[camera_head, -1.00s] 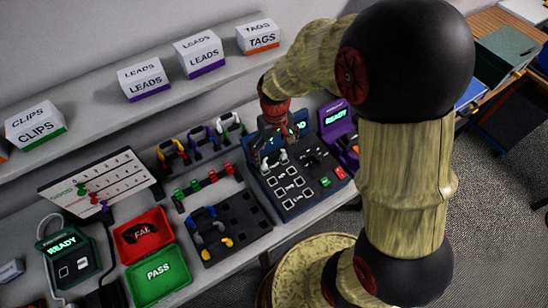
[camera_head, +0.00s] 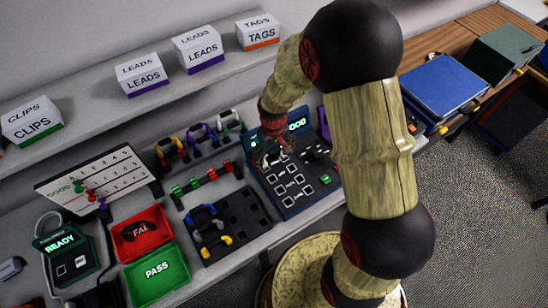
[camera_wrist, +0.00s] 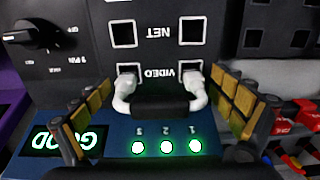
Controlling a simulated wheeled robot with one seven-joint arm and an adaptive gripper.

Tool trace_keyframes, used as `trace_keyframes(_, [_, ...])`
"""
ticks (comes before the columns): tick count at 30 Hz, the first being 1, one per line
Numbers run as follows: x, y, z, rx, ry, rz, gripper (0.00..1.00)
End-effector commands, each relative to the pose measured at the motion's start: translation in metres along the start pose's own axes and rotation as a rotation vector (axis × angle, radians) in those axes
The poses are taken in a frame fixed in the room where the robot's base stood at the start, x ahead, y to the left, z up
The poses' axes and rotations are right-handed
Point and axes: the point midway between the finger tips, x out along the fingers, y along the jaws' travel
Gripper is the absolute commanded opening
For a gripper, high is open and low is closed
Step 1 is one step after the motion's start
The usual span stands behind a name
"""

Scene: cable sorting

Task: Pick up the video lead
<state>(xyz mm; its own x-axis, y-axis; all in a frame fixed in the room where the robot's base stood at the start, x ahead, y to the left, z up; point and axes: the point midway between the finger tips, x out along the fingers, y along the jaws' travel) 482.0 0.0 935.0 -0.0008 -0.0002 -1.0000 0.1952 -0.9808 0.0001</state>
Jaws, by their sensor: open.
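The video lead (camera_wrist: 162,106) is a short black lead with two white plugs. In the wrist view, its plugs sit in the two sockets marked VIDEO on the dark tester panel (camera_wrist: 155,55). My gripper (camera_wrist: 163,98) is open, with one yellow-padded finger on each side of the lead. I see gaps between the fingers and the white plugs. In the head view, my gripper (camera_head: 268,156) is low over the upper left of the tester (camera_head: 290,185) and largely hides the lead. The tester's screen reads GOOD (camera_wrist: 65,141), and three green lights are lit.
A red FAIL tray (camera_head: 138,234) and a green PASS tray (camera_head: 158,270) are at the left. A rack of coloured leads (camera_head: 200,136) stands left of the tester. A black holder (camera_head: 228,226) with blue and yellow leads lies in front. Labelled boxes line the shelf above.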

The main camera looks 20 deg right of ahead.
Motion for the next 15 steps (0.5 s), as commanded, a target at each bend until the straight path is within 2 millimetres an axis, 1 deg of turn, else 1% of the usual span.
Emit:
trace_keyframes(4, [-0.0011, 0.0, -0.0003, 0.0, 0.001, 0.0, 0.95])
trace_keyframes(15, [-0.0013, -0.0001, -0.0002, 0.0, 0.0, 0.0, 0.74])
